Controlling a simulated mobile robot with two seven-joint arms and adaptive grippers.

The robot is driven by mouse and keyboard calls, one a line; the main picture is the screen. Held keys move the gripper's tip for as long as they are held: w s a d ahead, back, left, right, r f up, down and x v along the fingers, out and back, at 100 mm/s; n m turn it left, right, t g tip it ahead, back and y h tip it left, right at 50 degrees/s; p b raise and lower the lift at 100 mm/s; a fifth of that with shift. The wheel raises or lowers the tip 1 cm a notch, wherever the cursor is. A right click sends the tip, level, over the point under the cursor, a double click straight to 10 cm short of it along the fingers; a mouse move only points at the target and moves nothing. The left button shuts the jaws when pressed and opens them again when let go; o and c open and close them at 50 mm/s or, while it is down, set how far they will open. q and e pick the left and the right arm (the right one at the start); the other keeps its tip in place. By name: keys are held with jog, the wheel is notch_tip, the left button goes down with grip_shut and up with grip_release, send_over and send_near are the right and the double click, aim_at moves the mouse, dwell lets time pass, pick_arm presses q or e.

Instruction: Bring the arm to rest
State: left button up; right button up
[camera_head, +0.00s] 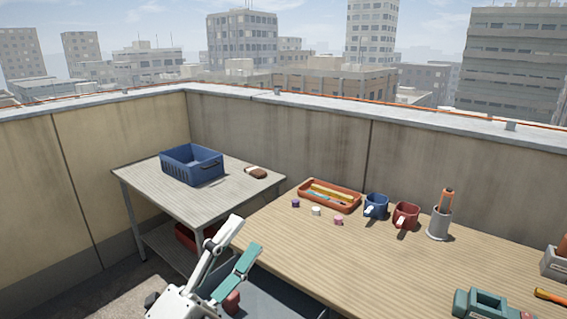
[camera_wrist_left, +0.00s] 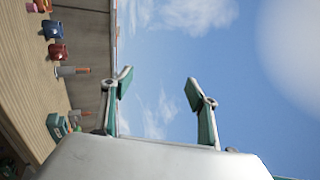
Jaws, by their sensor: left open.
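My left gripper (camera_head: 240,238) is at the lower middle of the head view, in front of the near left edge of the wooden table (camera_head: 330,258). Its two fingers stand apart with nothing between them. In the left wrist view the gripper (camera_wrist_left: 158,86) also shows spread, with only sky between the fingertips. That view is turned sideways, with the table along its left side. The gripper touches no object that I can see. My right gripper is in neither view.
The table carries an orange tray (camera_head: 314,202), blue mug (camera_head: 375,207), red mug (camera_head: 405,216), grey holder (camera_head: 439,224), several small pieces and a green tool (camera_head: 486,304). A side table (camera_head: 205,205) holds a blue crate (camera_head: 191,165). The table's middle is clear. A parapet wall (camera_head: 300,130) stands behind.

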pick_arm(q)
jog(key=w+a+f+n+g+y, duration=0.1)
jog(key=a+f+n+y, duration=1.35)
jog(key=a, duration=0.35)
jog(key=s+a+f+n+g+y, duration=0.2)
jog(key=s+a+f+g, duration=0.4)
jog(key=s+f, duration=0.4)
jog(key=s+a+f+n+g+y, duration=0.2)
jog(key=s+a+f+g, duration=0.35)
jog(key=s+f, duration=0.5)
jog(key=w+d+f+n+t+h+p, duration=0.1)
jog(key=d+f+t+h, duration=0.1)
jog(key=d+f, duration=0.3)
jog(key=w+d+f+n+t+h+p, duration=0.1)
jog(key=d+f+h, duration=0.4)
jog(key=d, duration=0.6)
jog(key=shift+w+d+n+t+p, duration=0.3)
jog(key=shift+w+n+t, duration=0.25)
jog(key=shift+w, duration=0.15)
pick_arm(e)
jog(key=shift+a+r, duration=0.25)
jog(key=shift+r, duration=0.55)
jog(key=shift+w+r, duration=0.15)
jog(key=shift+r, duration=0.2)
pick_arm(q)
jog(key=shift+c, duration=0.3)
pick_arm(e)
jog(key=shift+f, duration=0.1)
